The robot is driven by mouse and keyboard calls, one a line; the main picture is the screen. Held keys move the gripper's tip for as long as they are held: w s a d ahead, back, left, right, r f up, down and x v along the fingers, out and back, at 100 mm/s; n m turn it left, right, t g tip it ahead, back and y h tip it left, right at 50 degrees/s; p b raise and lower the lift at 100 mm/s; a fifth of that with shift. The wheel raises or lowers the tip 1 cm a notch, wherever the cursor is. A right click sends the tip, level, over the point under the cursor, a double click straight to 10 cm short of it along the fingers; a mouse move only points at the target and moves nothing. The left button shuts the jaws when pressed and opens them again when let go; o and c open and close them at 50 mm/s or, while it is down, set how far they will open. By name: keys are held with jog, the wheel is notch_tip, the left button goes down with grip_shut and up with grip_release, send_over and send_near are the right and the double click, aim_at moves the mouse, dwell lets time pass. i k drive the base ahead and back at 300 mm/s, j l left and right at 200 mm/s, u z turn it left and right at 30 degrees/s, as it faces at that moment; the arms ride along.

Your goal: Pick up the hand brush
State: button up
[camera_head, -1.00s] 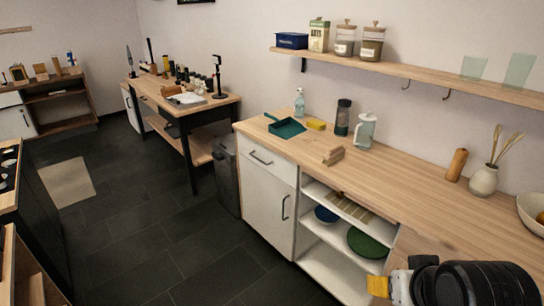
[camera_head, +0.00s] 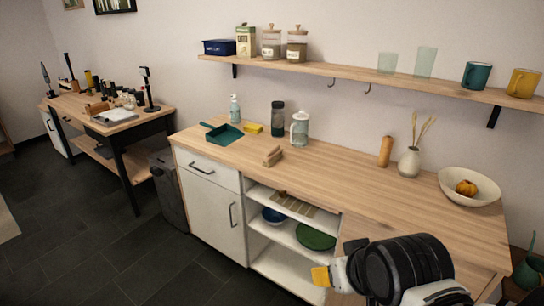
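A small light wooden object (camera_head: 272,156) lies on the wooden counter (camera_head: 330,180), right of and nearer than the teal dustpan (camera_head: 223,135). It may be the hand brush, but it is too small to be sure. The dustpan lies at the counter's left end with its handle toward the left. My gripper (camera_head: 321,277) shows at the lower right as a yellow tip on a white and black arm. It is in front of the counter's open shelves, apart from the wooden object. Its fingers cannot be made out.
A yellow sponge (camera_head: 253,128), spray bottle (camera_head: 235,108), dark bottle (camera_head: 278,118) and pale jug (camera_head: 300,128) stand behind the wooden object. A pepper mill (camera_head: 385,151), vase (camera_head: 409,162) and bowl (camera_head: 468,187) stand right. The counter's middle is clear. A wall shelf (camera_head: 350,77) hangs above.

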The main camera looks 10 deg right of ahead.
aim_at(273, 155)
jog(key=i+z, duration=0.1)
jog(key=i, duration=0.5)
jog(key=i+j+z, duration=0.15)
jog(key=i, duration=0.5)
jog(key=i+j+z, duration=0.1)
jog(key=i, duration=0.5)
